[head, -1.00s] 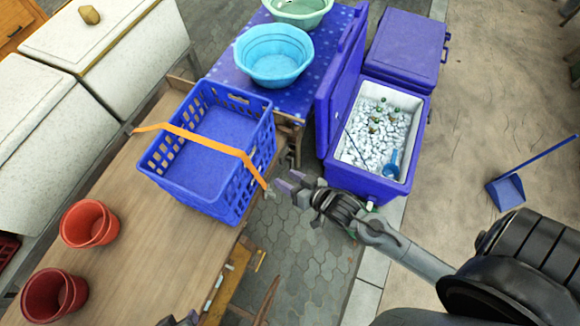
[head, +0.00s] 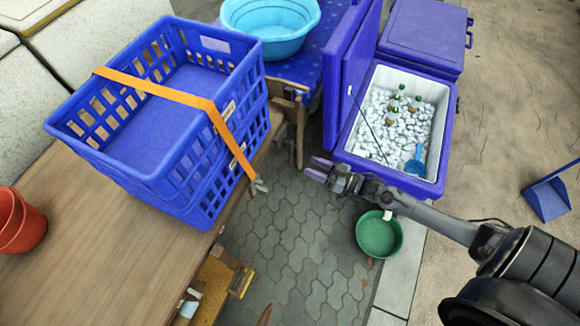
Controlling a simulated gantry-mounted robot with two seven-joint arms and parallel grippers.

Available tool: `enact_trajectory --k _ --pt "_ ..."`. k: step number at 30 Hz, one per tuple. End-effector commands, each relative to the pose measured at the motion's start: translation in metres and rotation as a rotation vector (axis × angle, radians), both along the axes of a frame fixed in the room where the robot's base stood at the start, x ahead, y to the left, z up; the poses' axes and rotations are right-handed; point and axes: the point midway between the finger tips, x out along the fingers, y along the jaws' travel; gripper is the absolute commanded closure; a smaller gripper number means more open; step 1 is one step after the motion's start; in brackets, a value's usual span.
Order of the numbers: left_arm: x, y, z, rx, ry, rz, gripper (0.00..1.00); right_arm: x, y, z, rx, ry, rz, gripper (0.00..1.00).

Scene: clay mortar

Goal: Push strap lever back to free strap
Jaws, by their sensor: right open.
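An orange strap (head: 170,92) runs across the open top of the blue crate (head: 150,180) and down its right side. At its lower end a small grey lever or buckle (head: 259,187) hangs at the table's right edge. Its exact position, forward or back, is too small to tell. My right gripper (head: 318,169) is open and empty, to the right of the lever and slightly higher in the picture, with a clear gap between them. My left gripper is not in view.
The crate stands on a wooden table (head: 90,240), with a red pot (head: 20,225) at left. Right of the gripper is an open blue cooler (head: 440,190) of ice and bottles. A green basin (head: 378,238) is on the paving below. A light-blue basin (head: 270,42) stands behind.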

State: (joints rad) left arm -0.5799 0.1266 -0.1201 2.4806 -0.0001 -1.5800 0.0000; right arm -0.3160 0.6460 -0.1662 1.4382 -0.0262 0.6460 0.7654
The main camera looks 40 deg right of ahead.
Motion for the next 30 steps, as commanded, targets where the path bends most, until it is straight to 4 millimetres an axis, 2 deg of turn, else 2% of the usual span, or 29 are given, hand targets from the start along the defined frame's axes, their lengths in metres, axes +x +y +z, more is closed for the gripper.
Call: enact_trajectory --k 1,3,6,10,15,23,30 --pt "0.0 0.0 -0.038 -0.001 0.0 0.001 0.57 0.005 -0.012 -0.037 -0.027 0.001 -0.002 0.51" --pt "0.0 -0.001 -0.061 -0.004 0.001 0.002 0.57 0.01 -0.025 -0.059 -0.055 0.003 -0.006 0.51" --pt "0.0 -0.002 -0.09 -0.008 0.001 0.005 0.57 0.019 -0.04 -0.082 -0.089 -0.004 -0.006 0.51" --pt "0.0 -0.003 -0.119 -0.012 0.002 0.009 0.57 0.029 -0.049 -0.098 -0.115 -0.023 -0.001 0.51" --pt "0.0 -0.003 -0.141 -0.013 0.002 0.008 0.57 0.038 -0.053 -0.11 -0.13 -0.04 0.002 0.51" --pt "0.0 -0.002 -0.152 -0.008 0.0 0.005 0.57 0.051 -0.049 -0.113 -0.13 -0.05 0.002 0.51" --pt "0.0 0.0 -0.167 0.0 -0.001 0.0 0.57 0.082 -0.034 -0.113 -0.13 -0.053 0.001 0.51"
